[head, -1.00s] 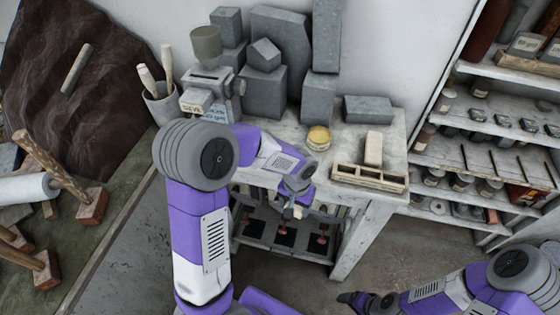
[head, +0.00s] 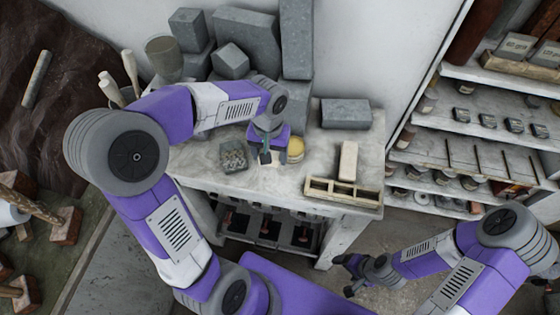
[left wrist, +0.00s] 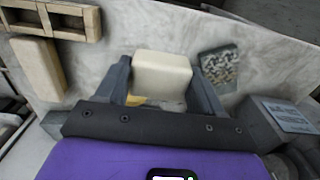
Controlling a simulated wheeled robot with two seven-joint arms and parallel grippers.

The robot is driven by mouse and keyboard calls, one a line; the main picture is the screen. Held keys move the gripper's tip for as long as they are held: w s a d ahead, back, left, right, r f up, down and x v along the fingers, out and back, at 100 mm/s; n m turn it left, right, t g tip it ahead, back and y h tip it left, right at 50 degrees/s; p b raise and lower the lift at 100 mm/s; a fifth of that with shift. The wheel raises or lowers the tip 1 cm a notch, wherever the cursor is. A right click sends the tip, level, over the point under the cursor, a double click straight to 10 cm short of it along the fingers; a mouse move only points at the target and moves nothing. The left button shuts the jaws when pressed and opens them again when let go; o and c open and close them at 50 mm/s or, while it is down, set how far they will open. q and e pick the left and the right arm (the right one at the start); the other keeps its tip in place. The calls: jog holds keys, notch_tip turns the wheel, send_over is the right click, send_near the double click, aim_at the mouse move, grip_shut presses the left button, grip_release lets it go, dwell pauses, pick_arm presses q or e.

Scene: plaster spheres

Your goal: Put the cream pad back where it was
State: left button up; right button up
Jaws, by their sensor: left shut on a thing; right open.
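The cream pad (left wrist: 162,75) is a small pale block with rounded edges. It sits between the two fingers of my left gripper (left wrist: 165,90), which is shut on it. In the head view, my left gripper (head: 268,157) is low over the worktable (head: 200,178), between a small grey dish and a round yellow stack. The pad is mostly hidden there, and I cannot tell whether it touches the tabletop. My right gripper (head: 350,275) is open and empty, in front of the table at the lower right.
The grey dish of speckled bits (head: 233,156) and the yellow stack (head: 296,149) flank the left gripper closely. A tan block (head: 348,161) stands by a divided wooden tray (head: 360,200). Grey stone blocks (head: 246,38) line the back. Shelves (head: 470,120) stand right.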

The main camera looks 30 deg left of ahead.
pick_arm(q)
send_over(271, 179)
notch_tip(271, 179, down, 6)
jog(key=shift+b, duration=0.35)
jog(key=shift+w+f, duration=0.1)
jog(key=shift+f, duration=1.85)
jog(key=shift+f+b, duration=0.1)
jog(key=shift+b, duration=0.25)
jog(key=o, duration=1.1)
notch_tip(271, 179, up, 12)
jog(key=shift+r+p, duration=0.15)
jog(key=shift+p, duration=0.75)
